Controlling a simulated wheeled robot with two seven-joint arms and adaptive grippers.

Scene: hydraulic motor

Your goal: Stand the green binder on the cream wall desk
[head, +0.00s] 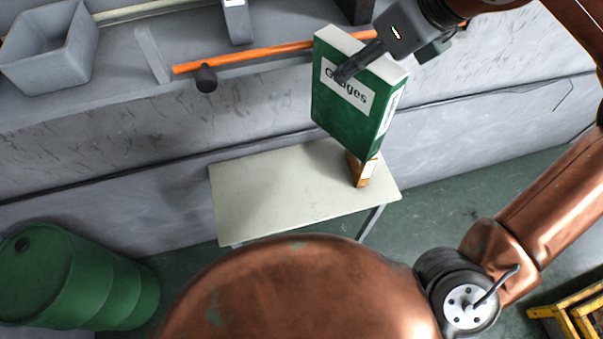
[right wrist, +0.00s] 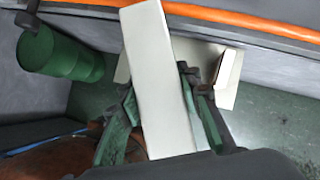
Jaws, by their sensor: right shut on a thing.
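The green binder (head: 345,104), with a white label reading partly "Gauges", is held upright, slightly tilted, in the head view. My right gripper (head: 362,62) is shut on its upper part, with one dark finger across the label. The binder appears above the right part of the cream wall desk (head: 265,193); its lower edge overlaps a small brown object there. In the right wrist view the binder's pale edge (right wrist: 157,75) runs between the gripper's fingers (right wrist: 165,110), and the desk (right wrist: 123,68) shows behind. My left gripper is not in view.
A small brown-and-white box-like object (head: 362,169) stands at the desk's right end. The desk's left and middle are bare. A grey bin (head: 50,60) and an orange bar (head: 270,52) are by the wall ledge.

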